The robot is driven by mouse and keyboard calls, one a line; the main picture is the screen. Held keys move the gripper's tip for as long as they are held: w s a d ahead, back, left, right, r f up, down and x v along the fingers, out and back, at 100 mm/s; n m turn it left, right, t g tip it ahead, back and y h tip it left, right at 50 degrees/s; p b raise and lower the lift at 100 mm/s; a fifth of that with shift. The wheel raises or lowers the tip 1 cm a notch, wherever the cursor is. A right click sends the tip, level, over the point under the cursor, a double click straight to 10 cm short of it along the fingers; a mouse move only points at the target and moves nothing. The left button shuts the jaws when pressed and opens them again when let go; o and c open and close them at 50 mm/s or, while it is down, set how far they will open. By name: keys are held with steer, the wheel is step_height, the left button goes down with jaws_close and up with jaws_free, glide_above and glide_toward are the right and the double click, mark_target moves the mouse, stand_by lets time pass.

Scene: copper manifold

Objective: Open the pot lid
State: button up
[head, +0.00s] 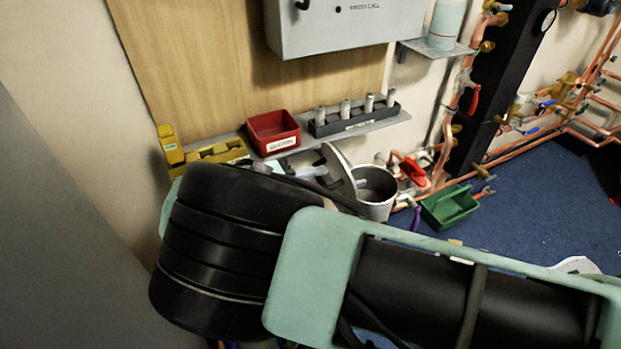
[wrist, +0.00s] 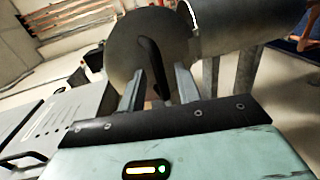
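The grey metal pot (head: 376,207) stands beside the wall shelf in the head view, and its opening shows. Its lid (head: 338,165) is tilted up steeply at the pot's left side. In the wrist view the lid (wrist: 122,50) faces me with its black handle (wrist: 148,52), and the pot's metal side (wrist: 235,22) is at upper right. My gripper (wrist: 159,72) is open, with its two fingers apart on either side of the handle and gaps visible. In the head view my arm hides most of the gripper.
A red bin (head: 273,133) and a dark rack of grey cylinders (head: 353,121) sit on the shelf above. A green tray (head: 450,207) and copper pipes are right of the pot.

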steer(key=shift+r, duration=0.1)
steer(key=b+v, duration=0.1)
steer(key=v, duration=1.1)
